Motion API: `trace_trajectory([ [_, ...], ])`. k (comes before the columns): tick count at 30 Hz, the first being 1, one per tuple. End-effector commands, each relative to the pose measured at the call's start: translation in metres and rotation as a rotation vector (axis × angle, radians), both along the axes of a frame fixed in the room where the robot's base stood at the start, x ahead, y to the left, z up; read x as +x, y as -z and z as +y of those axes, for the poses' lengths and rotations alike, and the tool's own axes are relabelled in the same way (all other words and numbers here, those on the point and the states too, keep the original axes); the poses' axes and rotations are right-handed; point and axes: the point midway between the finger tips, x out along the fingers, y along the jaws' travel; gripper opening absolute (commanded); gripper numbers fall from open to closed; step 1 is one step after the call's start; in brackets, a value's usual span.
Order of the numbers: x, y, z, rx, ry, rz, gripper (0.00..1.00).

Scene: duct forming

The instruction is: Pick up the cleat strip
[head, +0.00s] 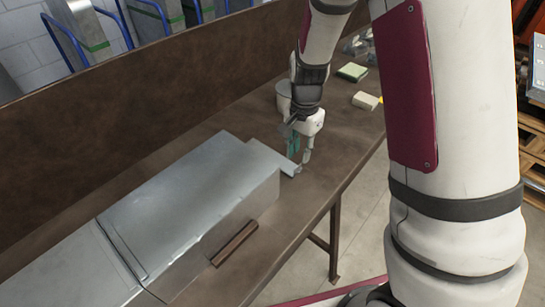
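A thin pale grey metal strip (281,159), which looks like the cleat strip, lies beside the far right end of a large sheet-metal duct (190,190) on the brown bench (318,190). My gripper (299,161) points down at the strip's right end. Its fingers appear apart, with a gap between them, and the tips are close to the strip's end. I cannot tell whether they touch it. Something teal shows at the left finger. Part of the strip is hidden behind the duct and the finger.
A brown bar (235,243) lies against the duct's near side. A light grey can (284,96) stands behind my gripper. A green-topped sponge-like block (352,72) and a cream block (366,100) lie farther back. A tall brown backboard (130,75) runs along the bench's rear.

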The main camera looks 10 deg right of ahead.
Motion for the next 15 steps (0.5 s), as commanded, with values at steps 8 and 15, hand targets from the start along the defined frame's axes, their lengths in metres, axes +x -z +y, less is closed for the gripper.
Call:
trace_trajectory([
  [8,-0.001,0.021,0.001,0.0,-0.001,0.002,0.26],
  [15,-0.002,0.054,0.004,0.0,0.0,0.002,0.26],
])
